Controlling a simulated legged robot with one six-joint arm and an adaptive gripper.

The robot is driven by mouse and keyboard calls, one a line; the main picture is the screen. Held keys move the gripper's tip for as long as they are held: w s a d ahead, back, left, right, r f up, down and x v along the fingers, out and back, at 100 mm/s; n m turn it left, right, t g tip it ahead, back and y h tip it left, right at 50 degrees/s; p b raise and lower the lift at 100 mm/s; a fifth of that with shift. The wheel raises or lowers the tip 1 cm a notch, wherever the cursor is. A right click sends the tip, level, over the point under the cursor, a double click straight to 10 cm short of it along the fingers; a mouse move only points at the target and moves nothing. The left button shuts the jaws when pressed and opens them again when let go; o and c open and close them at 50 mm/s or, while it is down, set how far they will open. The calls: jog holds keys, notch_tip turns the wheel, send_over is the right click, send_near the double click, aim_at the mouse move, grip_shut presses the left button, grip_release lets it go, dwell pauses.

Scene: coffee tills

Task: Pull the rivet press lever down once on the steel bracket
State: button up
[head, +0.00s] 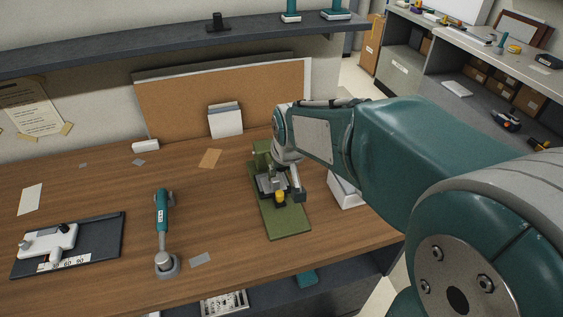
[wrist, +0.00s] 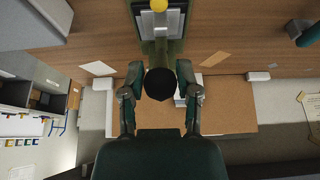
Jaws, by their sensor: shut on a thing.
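The rivet press stands on a green base (head: 287,222) on the wooden bench, partly hidden by my arm. A yellow round part (head: 280,197) shows at its front and also at the top of the wrist view (wrist: 159,5). A grey metal plate or bracket (wrist: 148,27) lies by it; I cannot tell its exact shape. My gripper (wrist: 159,76) has its two fingers on either side of a black round knob, which I take to be the lever knob (wrist: 160,86), and is shut on it. The lever's shaft is mostly hidden.
A black board with a white device (head: 48,243) lies at far left. A white box (head: 346,190) is close right of the press. A corkboard (head: 180,108) and dark shelf (head: 120,58) are behind. Bench between tools is mostly clear.

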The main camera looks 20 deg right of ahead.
jog(key=shift+s+f, duration=0.1)
jog(key=shift+f, duration=0.05)
jog(key=shift+w+r, duration=1.35)
jog(key=shift+r, duration=0.15)
jog(key=shift+w+r, duration=1.3)
jog(key=shift+r, duration=0.15)
jog(key=shift+w+r, duration=0.5)
jog(key=shift+w, duration=0.1)
jog(key=o, duration=1)
